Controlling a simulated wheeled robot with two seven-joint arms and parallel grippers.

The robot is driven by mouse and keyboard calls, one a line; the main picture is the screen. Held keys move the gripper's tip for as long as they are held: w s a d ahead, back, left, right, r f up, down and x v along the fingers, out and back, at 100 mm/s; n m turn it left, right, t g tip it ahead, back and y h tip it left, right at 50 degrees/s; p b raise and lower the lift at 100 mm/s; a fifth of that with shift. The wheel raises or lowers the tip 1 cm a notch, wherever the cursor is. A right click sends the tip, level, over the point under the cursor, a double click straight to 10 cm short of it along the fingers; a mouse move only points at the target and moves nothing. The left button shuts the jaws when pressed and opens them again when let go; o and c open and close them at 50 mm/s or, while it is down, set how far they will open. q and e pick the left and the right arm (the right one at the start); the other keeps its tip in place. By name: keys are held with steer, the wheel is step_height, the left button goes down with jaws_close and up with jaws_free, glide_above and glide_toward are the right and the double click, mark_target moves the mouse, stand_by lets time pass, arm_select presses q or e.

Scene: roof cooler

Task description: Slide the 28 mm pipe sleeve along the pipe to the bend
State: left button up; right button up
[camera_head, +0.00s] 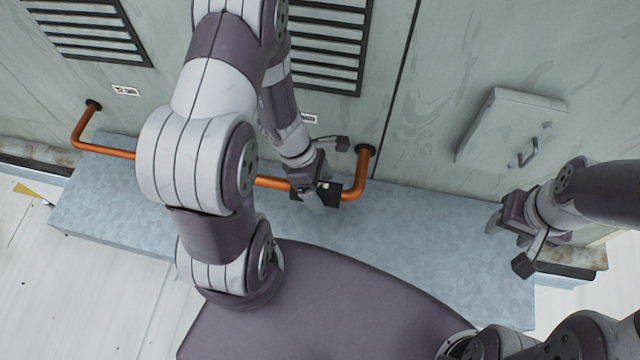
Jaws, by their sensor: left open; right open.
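A copper-coloured pipe (272,182) runs along the wall above the grey metal ledge. Its right bend (354,190) turns up into the wall. A short black piece (330,190), which looks like the pipe sleeve, sits around the pipe just left of this bend. Its far side is hidden, and I cannot tell whether it touches the bend. My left gripper (324,172) is open at the black piece, with one finger above the pipe and one in front. I cannot tell whether a finger touches it. My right gripper (508,240) is open and empty over the ledge's right end.
My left arm hides the middle of the pipe. The pipe's left bend (82,138) is visible. The ledge (420,235) is bare between my grippers. A small wall hatch with a handle (510,130) is at right. Louvred vents (325,45) are set in the wall.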

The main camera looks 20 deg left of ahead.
arm_select(q)
steer(key=shift+w+r, duration=0.1)
steer(key=shift+r, duration=0.25)
steer(key=p+v, duration=0.1)
steer(key=v, duration=1.1)
steer(key=shift+a, duration=0.1)
